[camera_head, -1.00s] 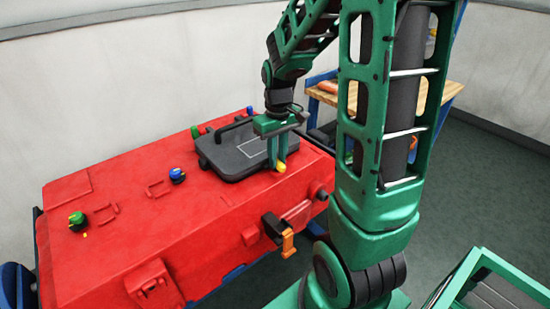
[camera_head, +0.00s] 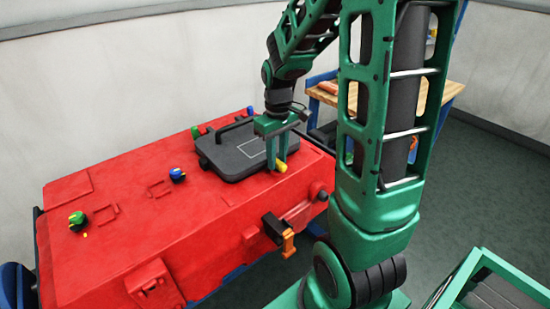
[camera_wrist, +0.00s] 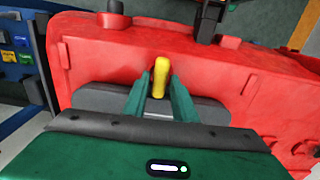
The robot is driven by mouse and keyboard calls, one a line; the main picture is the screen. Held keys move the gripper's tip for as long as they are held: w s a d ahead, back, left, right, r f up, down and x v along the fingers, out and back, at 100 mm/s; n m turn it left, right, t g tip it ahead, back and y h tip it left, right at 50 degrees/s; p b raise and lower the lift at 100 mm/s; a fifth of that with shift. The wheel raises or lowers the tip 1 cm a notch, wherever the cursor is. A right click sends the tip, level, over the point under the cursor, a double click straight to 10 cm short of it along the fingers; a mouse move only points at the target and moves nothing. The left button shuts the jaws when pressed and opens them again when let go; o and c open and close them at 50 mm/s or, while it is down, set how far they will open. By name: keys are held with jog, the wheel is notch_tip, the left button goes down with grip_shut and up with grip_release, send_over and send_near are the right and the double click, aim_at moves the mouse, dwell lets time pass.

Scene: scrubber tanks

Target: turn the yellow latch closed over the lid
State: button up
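The yellow latch (camera_head: 281,166) stands on the red tank's top beside the near right edge of the dark grey lid (camera_head: 247,153). In the wrist view the yellow latch (camera_wrist: 160,76) points away from me, with its near end between my fingertips. My gripper (camera_head: 277,162) points down at the latch. In the wrist view my gripper (camera_wrist: 158,88) has its two green fingers apart, one on each side of the latch. Whether the fingers touch it I cannot tell. The lid (camera_wrist: 98,100) lies flat under the fingers. The latch's base is partly hidden.
The red tank (camera_head: 130,215) carries a blue knob (camera_head: 177,174) and green knobs, one (camera_head: 78,221) at the left. An orange-handled valve (camera_head: 288,243) sticks out of its front. A wooden-topped bench (camera_head: 325,96) stands behind my arm. A green-framed cart (camera_head: 490,280) stands at lower right.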

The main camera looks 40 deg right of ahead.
aim_at(277, 161)
notch_tip(277, 161, up, 11)
jog(key=shift+f, duration=0.15)
dwell(0.5)
dwell(0.4)
jog(key=s+f+m, duration=0.3)
jog(key=s+m, duration=0.4)
jog(key=s, duration=1.4)
jog(key=shift+a+f, duration=0.15)
jog(key=shift+a, duration=0.25)
